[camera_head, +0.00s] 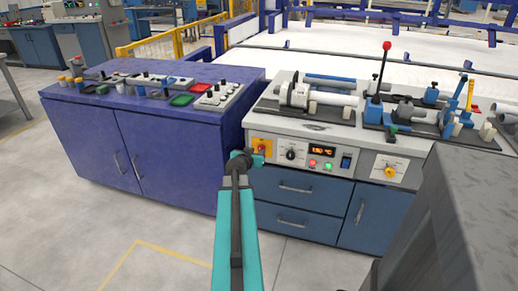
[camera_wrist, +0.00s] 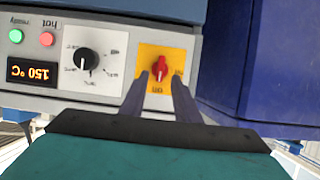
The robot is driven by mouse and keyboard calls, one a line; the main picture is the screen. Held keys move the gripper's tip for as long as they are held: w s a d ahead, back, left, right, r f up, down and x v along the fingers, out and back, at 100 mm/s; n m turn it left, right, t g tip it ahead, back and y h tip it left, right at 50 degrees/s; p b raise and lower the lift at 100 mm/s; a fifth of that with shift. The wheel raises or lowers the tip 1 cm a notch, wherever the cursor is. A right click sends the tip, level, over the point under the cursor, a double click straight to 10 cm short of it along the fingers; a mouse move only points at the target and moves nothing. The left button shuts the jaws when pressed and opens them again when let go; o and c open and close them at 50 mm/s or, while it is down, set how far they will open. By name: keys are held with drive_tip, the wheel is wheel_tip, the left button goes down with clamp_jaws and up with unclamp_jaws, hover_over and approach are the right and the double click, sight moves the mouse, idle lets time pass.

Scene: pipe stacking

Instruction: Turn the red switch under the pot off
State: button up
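The red switch (camera_wrist: 160,69) sits on a yellow plate (camera_wrist: 177,53) at the right of the control panel in the wrist view, which shows the panel upside down. Its handle stands roughly vertical in that picture. My gripper (camera_wrist: 160,82) is open, with one dark finger on each side of the switch's lower part; I cannot tell whether they touch it. In the head view the yellow plate (camera_head: 262,145) is at the panel's left end, just beyond my gripper (camera_head: 250,158), and the switch is too small to read. I cannot make out a pot.
A black dial (camera_wrist: 86,60), a 150 °C display (camera_wrist: 34,72), a red button (camera_wrist: 46,39) and a green button (camera_wrist: 15,36) share the panel. A purple cabinet (camera_head: 140,140) stands close on the left. Pipe equipment (camera_head: 315,98) and a red-knobbed lever (camera_head: 383,65) are on the bench top.

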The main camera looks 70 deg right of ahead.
sight(260, 150)
drive_tip(key=shift+p+x, duration=0.6)
drive_tip(key=shift+x, duration=1.6)
drive_tip(key=shift+f, duration=0.1)
